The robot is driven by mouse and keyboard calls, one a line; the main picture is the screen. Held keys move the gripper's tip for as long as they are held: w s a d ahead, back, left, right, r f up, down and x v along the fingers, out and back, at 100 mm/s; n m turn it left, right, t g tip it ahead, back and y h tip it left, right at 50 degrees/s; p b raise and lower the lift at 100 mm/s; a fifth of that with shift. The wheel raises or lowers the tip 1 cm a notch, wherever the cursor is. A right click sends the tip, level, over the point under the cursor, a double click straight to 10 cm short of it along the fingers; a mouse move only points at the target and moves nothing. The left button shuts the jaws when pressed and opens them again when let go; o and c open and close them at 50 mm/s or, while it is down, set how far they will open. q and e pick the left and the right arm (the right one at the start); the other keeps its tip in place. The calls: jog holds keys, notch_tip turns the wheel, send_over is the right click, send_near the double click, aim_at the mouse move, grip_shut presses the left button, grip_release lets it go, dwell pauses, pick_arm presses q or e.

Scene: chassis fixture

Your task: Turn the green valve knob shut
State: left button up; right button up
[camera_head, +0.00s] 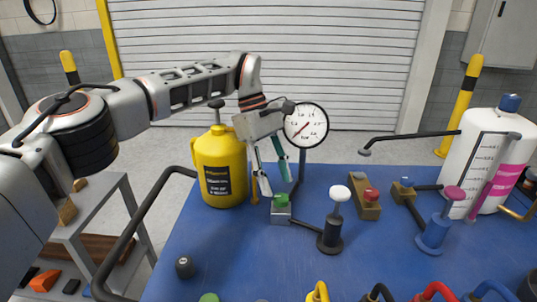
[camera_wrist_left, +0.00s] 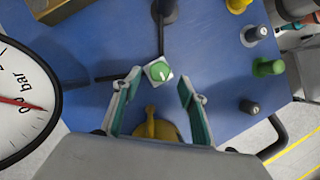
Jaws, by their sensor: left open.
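The green valve knob (camera_head: 281,200) sits on top of a small light grey block (camera_head: 281,215) on the blue table. In the left wrist view the knob (camera_wrist_left: 159,71) shows a white pointer mark and lies between the fingertips' lines, a little beyond them. My left gripper (camera_head: 277,186) is open and points down, with its green-padded fingers just above the knob. The fingers look apart from the knob, though the exact gap is hard to judge. It also shows in the left wrist view (camera_wrist_left: 159,80), with nothing between the fingers. My right gripper is not in view.
A yellow canister (camera_head: 222,170) stands close left of the gripper. A round pressure gauge (camera_head: 305,125) on a post rises just behind. A white-topped plunger (camera_head: 335,215) and a red-button block (camera_head: 368,203) stand to the right. Open blue table (camera_head: 235,250) lies in front.

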pick_arm(q)
jog(key=v, duration=0.8)
jog(key=shift+s, duration=0.1)
